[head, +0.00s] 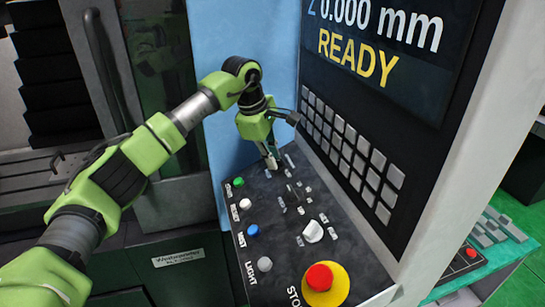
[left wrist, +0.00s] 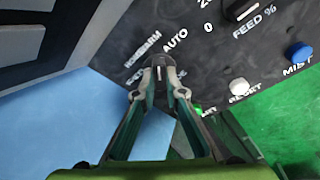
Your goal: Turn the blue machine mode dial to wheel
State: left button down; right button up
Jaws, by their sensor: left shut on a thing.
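The mode dial (left wrist: 159,62) is a dark knob at the top of the sloping black control panel (head: 284,264). Labels around it include AUTO; others are blurred or partly covered by my fingers. My left gripper (head: 270,160) reaches down to the panel's upper end. In the left wrist view, its two fingertips (left wrist: 160,78) are closed on the dial from both sides. A light mark shows on the dial between the tips, but its exact setting is hard to tell. In the head view the gripper mostly hides the dial. My right gripper is not in view.
The feed dial (head: 293,194) and a light knob (head: 313,231) are lower on the panel. Green (head: 238,182), white (head: 245,203) and blue (head: 253,230) buttons line its left edge. A red stop button (head: 320,277) is at the bottom. A keypad and screen (head: 385,50) rise close on the right.

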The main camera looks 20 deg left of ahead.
pick_arm(q)
jog(key=n+g+p, duration=0.1)
jog(key=n, duration=0.4)
jog(key=shift+r, duration=0.15)
jog(key=n+h+p, duration=0.1)
jog(key=n, duration=0.5)
jog(key=shift+w+g, duration=0.1)
jog(key=shift+g, duration=0.3)
jog(key=n+p, duration=0.1)
jog(key=n, duration=0.4)
jog(key=shift+n+h+p, duration=0.3)
jog(key=shift+h, duration=0.1)
jog(key=n, duration=0.4)
jog(key=shift+a+h+p, duration=0.1)
jog(key=shift+h+p, duration=0.25)
jog(key=shift+h, duration=0.05)
jog(key=shift+n, duration=0.3)
jog(key=c, duration=2.2)
grip_release()
jog(key=shift+o, duration=0.6)
